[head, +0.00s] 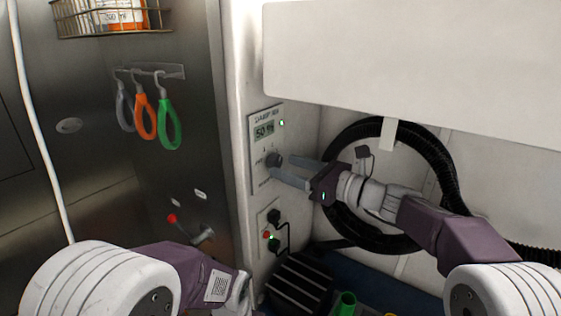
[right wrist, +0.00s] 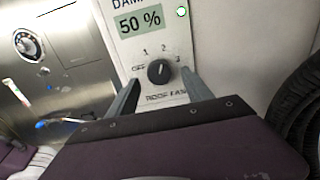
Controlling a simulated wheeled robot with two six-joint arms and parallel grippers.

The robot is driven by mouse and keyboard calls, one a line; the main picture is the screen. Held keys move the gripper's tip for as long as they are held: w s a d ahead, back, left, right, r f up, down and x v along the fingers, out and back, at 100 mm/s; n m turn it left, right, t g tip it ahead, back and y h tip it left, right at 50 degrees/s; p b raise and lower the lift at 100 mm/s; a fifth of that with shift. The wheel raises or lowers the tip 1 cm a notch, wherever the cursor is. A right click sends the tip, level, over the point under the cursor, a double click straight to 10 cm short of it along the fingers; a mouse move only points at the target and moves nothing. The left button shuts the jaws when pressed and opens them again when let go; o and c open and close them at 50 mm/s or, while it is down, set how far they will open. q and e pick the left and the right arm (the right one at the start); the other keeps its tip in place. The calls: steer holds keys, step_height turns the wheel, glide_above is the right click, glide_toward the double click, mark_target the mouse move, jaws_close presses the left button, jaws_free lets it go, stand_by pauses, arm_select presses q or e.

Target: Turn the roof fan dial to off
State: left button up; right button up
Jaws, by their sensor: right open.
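The roof fan dial (right wrist: 159,72) is a dark round knob on a white panel (right wrist: 128,50), with OFF at its left and 1, 2 and 3 around it. Its small white mark is on the upper part; I cannot tell exactly which setting it points at. The dial also shows in the head view (head: 272,160). My right gripper (head: 284,166) is open, its fingers reaching toward the panel on either side of the dial. In the right wrist view, the fingers show left and right of the dial, with gaps to it. My left gripper is not visible; only its arm shows.
A display (head: 264,131) reads 50 % above the dial. Below is a socket panel (head: 269,238) with plugs and a cable. A coiled black hose (head: 432,160) hangs behind my right arm. Grooming loops (head: 169,124) hang left. A white cabinet (head: 410,50) overhangs above right.

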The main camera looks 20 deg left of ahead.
mark_target(274, 159)
steer(key=shift+x, duration=1.05)
steer(key=shift+w+a, duration=0.1)
steer(key=shift+a, duration=0.2)
jaws_close()
steer(key=shift+f+n+b, duration=0.15)
steer(key=shift+n+b, duration=0.65)
steer(key=shift+b, duration=0.1)
steer(key=n+b, duration=0.3)
steer(key=shift+f+b, duration=0.1)
steer(key=shift+b, duration=0.25)
steer(key=n+b, duration=0.3)
steer(key=n, duration=0.2)
steer(key=shift+b, duration=0.3)
steer(key=n+b, duration=0.3)
steer(key=n, duration=0.2)
steer(key=shift+w, duration=0.1)
steer(key=shift+r+n+b, duration=0.15)
steer(key=shift+n+b, duration=0.4)
steer(key=shift+n, duration=0.8)
steer(key=shift+r+n+b, duration=0.2)
steer(key=shift+n+b, duration=0.3)
steer(key=shift+n, duration=0.85)
